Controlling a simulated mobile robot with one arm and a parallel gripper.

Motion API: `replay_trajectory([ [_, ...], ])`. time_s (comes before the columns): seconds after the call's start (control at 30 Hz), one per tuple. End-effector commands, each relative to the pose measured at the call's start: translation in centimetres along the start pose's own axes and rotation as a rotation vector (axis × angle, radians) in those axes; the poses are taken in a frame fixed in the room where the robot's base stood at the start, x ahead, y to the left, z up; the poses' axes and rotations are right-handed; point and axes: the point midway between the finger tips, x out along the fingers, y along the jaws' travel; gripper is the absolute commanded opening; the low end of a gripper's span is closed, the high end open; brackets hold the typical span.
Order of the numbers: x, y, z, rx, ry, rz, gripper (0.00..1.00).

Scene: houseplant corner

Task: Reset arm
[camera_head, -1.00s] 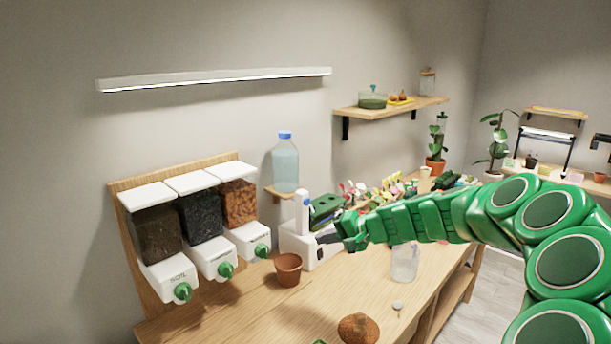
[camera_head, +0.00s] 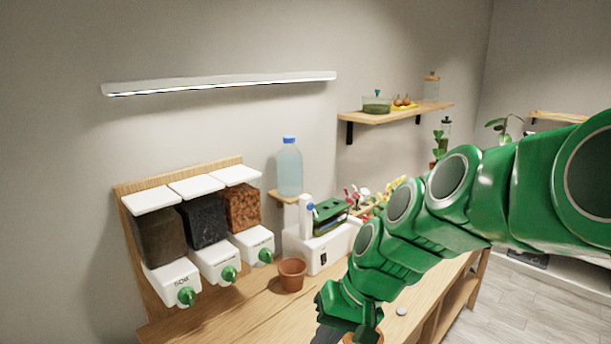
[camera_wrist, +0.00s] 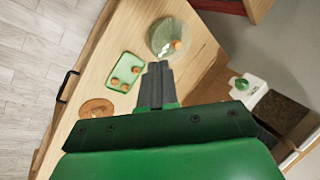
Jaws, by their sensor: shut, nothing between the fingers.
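My green arm reaches in from the right in the head view. My gripper (camera_head: 330,336) points down near the bottom edge, over the front of the wooden workbench (camera_head: 235,318). In the wrist view my gripper's dark fingers (camera_wrist: 155,68) are together, with nothing between them. They are above the bench top, near a green tray (camera_wrist: 124,73) with small orange-brown pieces and a round clear container (camera_wrist: 170,38). My arm hides part of the bench in the head view.
A terracotta pot (camera_head: 291,275) stands left of my gripper, before a white box (camera_head: 318,250). Three dispensers (camera_head: 203,230) stand at the left. A water bottle (camera_head: 289,168) stands on a small ledge. A brown round piece (camera_wrist: 97,107) lies near the bench edge.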

Motion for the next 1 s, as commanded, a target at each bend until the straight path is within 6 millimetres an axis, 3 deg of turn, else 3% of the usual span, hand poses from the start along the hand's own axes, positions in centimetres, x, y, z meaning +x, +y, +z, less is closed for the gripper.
replay_trajectory([
  [0.3, -0.6, 4.8, 9.6, 0.032, -0.092, 0.242, 0.00],
  [0.6, -1.8, 9.3, 17.0, 0.110, -0.156, 0.425, 0.00],
  [0.8, -2.3, 10.4, 18.7, 0.135, -0.167, 0.468, 0.00],
  [1.0, -2.3, 10.5, 18.8, 0.136, -0.169, 0.470, 0.00],
])
